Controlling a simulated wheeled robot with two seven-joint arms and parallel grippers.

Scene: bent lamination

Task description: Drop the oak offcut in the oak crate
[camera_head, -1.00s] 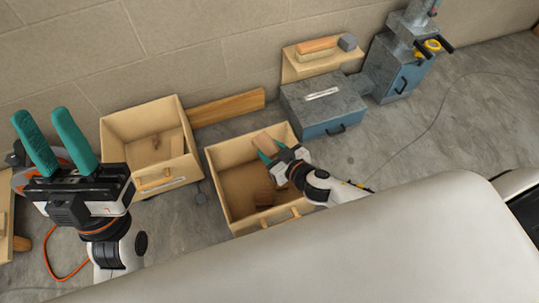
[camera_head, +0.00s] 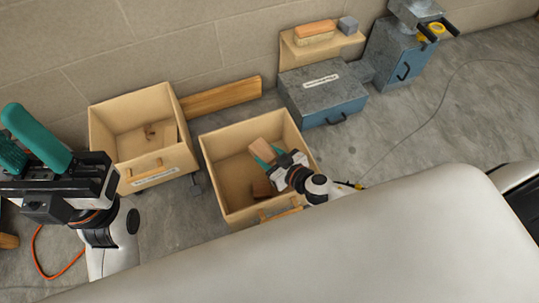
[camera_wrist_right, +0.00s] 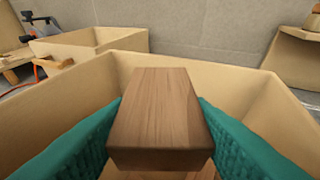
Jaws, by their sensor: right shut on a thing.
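My right gripper (camera_head: 269,157) is shut on a brown wooden block, the oak offcut (camera_head: 264,148). It holds the block over the right-hand open crate (camera_head: 210,170), inside its rim as seen from the head. In the right wrist view the offcut (camera_wrist_right: 160,115) sits between the teal fingers, with the crate walls (camera_wrist_right: 240,92) around it. Another brown block (camera_head: 262,188) lies in that crate. No label shows on it. My left gripper (camera_head: 35,140) is at the far left, its teal fingers apart and nothing seen between them.
A second crate (camera_head: 112,130) with a front label and small scraps stands to the left. A long board (camera_head: 222,96) leans by the wall. Clear floor lies right.

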